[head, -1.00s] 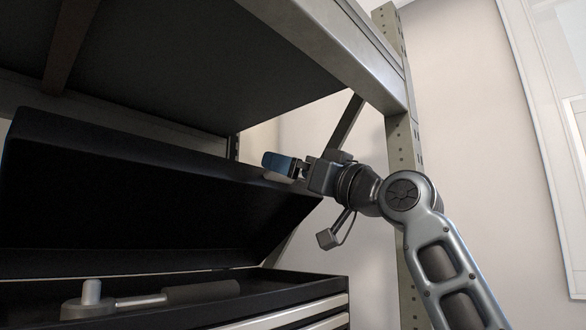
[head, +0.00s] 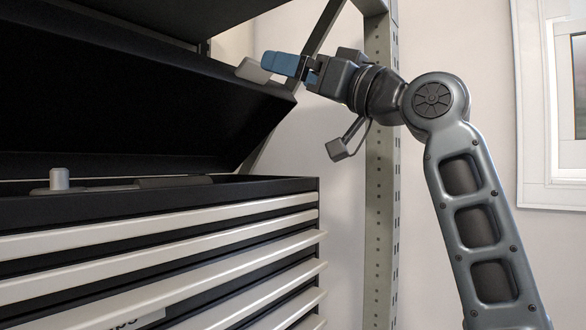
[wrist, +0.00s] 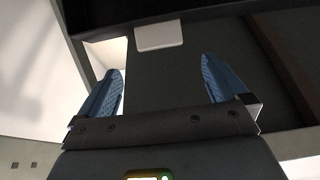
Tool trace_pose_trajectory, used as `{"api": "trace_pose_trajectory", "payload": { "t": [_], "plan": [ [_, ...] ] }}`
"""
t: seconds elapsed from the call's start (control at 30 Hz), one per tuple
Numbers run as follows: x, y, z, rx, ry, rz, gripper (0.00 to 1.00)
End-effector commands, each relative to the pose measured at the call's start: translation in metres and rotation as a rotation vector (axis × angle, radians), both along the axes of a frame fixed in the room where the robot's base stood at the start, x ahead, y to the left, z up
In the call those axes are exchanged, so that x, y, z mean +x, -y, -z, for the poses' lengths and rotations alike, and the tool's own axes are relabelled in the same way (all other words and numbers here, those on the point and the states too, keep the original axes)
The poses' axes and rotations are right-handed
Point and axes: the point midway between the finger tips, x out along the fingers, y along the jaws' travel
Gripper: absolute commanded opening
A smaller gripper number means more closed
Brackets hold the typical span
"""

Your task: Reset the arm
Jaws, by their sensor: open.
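My gripper (head: 270,64) is raised at the upper middle of the head view, beside the right end of the raised toolbox lid (head: 110,95). Its two blue fingers stand apart in the wrist view (wrist: 162,90), with nothing held between them. A light grey tab (wrist: 158,36) on the lid lies beyond the fingertips. The same tab shows at the lid's edge in the head view (head: 253,71). Whether the fingers touch the lid cannot be told.
The toolbox (head: 160,207) has several drawers with pale handles. A perforated rack post (head: 379,190) stands behind my arm. Plain wall and free room lie to the right.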

Motion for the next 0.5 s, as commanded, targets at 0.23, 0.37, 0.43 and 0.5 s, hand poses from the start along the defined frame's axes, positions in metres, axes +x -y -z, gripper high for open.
{"api": "trace_pose_trajectory", "payload": {
  "t": [0.23,0.37,0.43,0.5],
  "plan": [
    [0.008,0.006,0.029,0.024,-0.03,0.022,1.0],
    [0.018,0.018,0.086,0.067,-0.09,0.072,1.0],
    [0.021,0.026,0.122,0.092,-0.124,0.107,1.0],
    [0.021,0.035,0.158,0.114,-0.157,0.145,1.0]
  ]
}}
